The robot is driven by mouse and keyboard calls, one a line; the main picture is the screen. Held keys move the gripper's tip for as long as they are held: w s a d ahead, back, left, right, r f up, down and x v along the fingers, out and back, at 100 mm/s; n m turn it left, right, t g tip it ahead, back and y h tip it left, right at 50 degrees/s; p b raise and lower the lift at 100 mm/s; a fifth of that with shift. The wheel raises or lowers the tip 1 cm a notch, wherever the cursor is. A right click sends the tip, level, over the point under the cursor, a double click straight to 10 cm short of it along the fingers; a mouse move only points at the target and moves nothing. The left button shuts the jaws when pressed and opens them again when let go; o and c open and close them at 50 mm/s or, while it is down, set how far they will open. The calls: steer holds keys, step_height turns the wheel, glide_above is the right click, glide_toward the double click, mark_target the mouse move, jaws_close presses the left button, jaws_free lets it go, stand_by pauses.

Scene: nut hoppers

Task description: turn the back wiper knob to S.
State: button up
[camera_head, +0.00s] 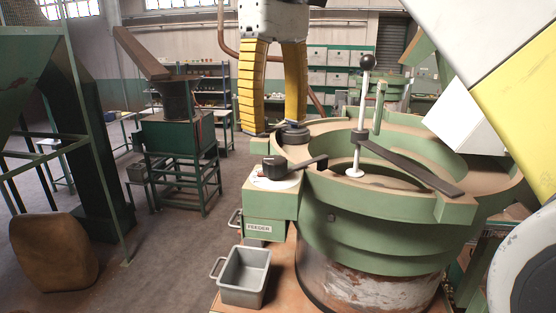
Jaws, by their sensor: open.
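My gripper (273,127) hangs from the top of the picture with its two yellow fingers pointing down and apart. It is open, and I see nothing between the fingers. A dark round knob (293,135), which looks like the back wiper knob, sits at the back left of the green feeder bowl (375,207). The right fingertip is just above this knob in the picture; I cannot tell whether they touch. The knob's marks, including S, are not readable. A nearer black knob (273,167) sits on a white dial, with a dark bar reaching right.
An upright rod with a black ball (367,62) and a dark wiper arm (410,167) stand over the bowl. A grey metal bin (244,276) is at its front left.

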mark_target(277, 160)
steer(key=f, duration=0.2)
steer(key=w+f, duration=0.1)
steer(key=f, duration=0.1)
steer(key=w+f, duration=0.1)
steer(key=f, duration=0.1)
steer(key=shift+w, duration=0.1)
steer(key=shift+s+f, duration=0.65)
steer(key=shift+f, duration=0.3)
steer(key=shift+w+f, duration=0.2)
steer(key=shift+w, duration=0.25)
steer(key=shift+s+r, duration=0.1)
steer(key=shift+s, duration=0.15)
steer(key=c, duration=0.8)
jaws_close()
